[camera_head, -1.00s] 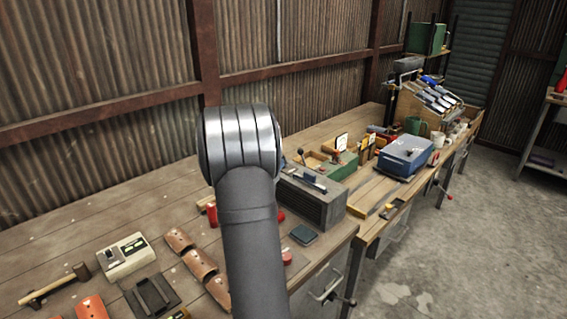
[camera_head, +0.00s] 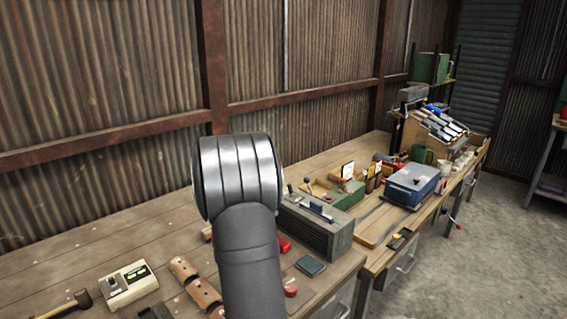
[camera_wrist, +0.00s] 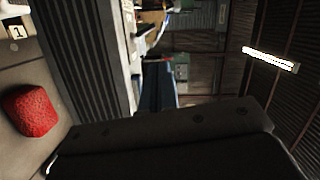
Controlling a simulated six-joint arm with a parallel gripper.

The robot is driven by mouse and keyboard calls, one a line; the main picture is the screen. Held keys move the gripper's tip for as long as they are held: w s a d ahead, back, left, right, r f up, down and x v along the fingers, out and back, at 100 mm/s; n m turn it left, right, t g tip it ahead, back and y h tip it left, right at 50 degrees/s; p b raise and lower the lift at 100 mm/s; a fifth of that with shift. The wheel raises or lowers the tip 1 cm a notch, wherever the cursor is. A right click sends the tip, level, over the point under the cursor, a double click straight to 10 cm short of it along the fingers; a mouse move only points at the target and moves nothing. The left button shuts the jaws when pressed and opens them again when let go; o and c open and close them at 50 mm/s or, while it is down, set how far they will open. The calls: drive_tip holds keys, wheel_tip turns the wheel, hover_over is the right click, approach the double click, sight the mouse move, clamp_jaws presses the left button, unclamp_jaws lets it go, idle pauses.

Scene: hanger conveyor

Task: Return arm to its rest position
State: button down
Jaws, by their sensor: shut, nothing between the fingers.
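My arm rises from the bottom of the head view, with a silver banded joint (camera_head: 238,176) above the workbench (camera_head: 75,245). The end of my arm is hidden in that view. In the wrist view a dark grey part of my gripper (camera_wrist: 175,135) fills the lower edge. It is shut, with nothing seen held in it. It appears sideways, close to the camera, with the bench on the left of the picture.
A grey ribbed box (camera_head: 315,226) stands beside my arm, with a blue case (camera_head: 411,184) farther right. A control box (camera_head: 127,285) and a mallet (camera_head: 65,305) lie left. In the wrist view a red lump (camera_wrist: 30,110) is left. The floor (camera_head: 490,250) is clear.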

drive_tip(key=w+d+f+m+t+h, duration=0.1)
drive_tip(key=w+d+f+m, duration=0.25)
drive_tip(key=m, duration=0.35)
drive_tip(key=v, duration=0.6)
drive_tip(key=shift+s+d, duration=0.2)
drive_tip(key=shift+s, duration=0.3)
drive_tip(key=shift+r, duration=0.15)
